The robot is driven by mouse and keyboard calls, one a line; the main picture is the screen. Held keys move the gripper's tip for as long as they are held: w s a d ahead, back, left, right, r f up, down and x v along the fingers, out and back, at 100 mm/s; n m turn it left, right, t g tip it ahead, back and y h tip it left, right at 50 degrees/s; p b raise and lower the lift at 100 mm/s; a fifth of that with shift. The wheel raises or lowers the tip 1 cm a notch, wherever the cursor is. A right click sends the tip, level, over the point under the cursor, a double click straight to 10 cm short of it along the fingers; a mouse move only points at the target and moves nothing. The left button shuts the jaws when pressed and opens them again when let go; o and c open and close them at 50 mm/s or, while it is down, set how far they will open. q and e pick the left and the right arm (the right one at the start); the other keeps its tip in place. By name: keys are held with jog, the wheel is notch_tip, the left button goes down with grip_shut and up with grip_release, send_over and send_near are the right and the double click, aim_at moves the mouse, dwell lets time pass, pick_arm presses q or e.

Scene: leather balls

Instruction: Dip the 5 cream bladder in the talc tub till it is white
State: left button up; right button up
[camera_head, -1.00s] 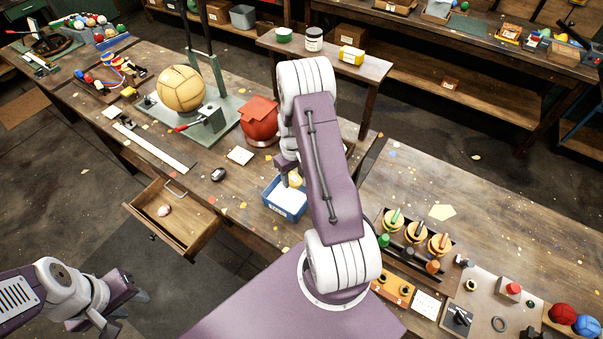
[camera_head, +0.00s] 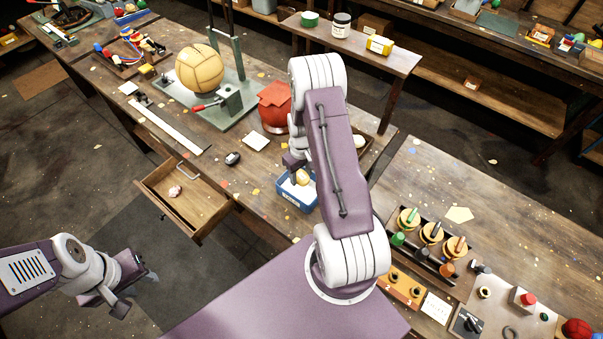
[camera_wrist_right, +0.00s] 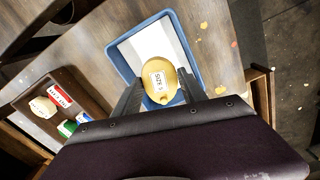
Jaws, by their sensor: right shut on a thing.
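The cream bladder (camera_wrist_right: 160,82) is yellowish and carries a white size label in the right wrist view. My right gripper (camera_wrist_right: 158,92) is shut on it, one finger on each side. The talc tub (camera_wrist_right: 114,57) is a blue box with a white inside, directly beyond the bladder. In the head view the bladder (camera_head: 303,177) shows small at the tub (camera_head: 291,200), partly hidden by my right arm. I cannot tell whether it touches the talc. My left gripper (camera_head: 136,287) is open and empty at the lower left, away from the table.
A brown tray (camera_wrist_right: 75,95) holds other small labelled items beside the tub. In the head view an open drawer (camera_head: 190,205) juts from the bench. A red leather piece (camera_head: 274,105) and a tan ball (camera_head: 200,68) on a green stand are behind the tub.

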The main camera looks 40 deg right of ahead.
aim_at(302, 189)
jog(key=f, duration=0.1)
jog(key=f+b, duration=0.2)
jog(key=shift+s+d+f, duration=0.15)
jog(key=shift+s+f, duration=0.1)
jog(key=shift+f, duration=0.1)
notch_tip(302, 189, down, 2)
jog(key=shift+w+b, duration=0.15)
jog(key=shift+b, duration=0.85)
jog(key=shift+f, duration=0.3)
dwell(0.3)
notch_tip(302, 189, up, 9)
jog(key=p, duration=0.7)
jog(key=shift+r, duration=0.1)
dwell(0.4)
